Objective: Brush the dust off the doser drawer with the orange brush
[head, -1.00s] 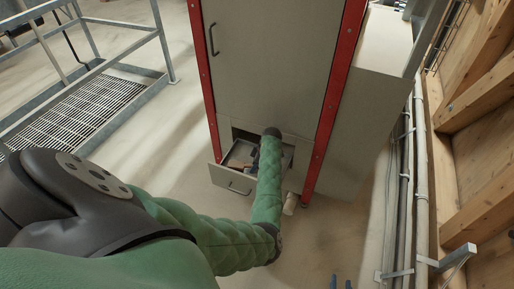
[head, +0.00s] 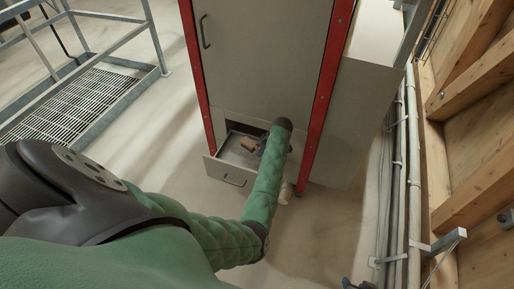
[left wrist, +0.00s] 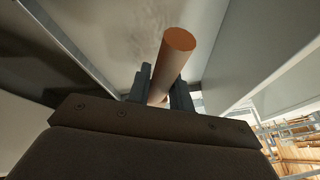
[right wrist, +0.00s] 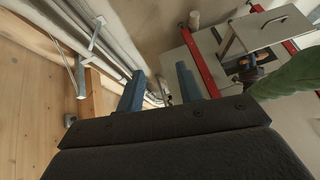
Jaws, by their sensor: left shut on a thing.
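The grey doser drawer (head: 226,172) is pulled out low in the front of the cabinet. My left gripper (head: 262,147) is over its right rear part, partly hidden by my green arm. It is shut on the orange-brown brush handle (head: 248,144). In the left wrist view the round handle (left wrist: 178,42) stands between the fingers (left wrist: 161,90), and the drawer floor (left wrist: 138,30) shows faint brownish marks. The bristles are hidden, so contact cannot be told. My right gripper (right wrist: 158,88) is open and empty, away from the drawer; the right wrist view also shows the drawer front (right wrist: 262,34).
The cabinet (head: 262,60) has red corner posts (head: 330,90). A pale cylinder (head: 286,192) is on the floor by the right post. Pipes (head: 398,170) and a timber wall (head: 480,140) stand at the right. A metal grating with railing (head: 75,100) is at the left.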

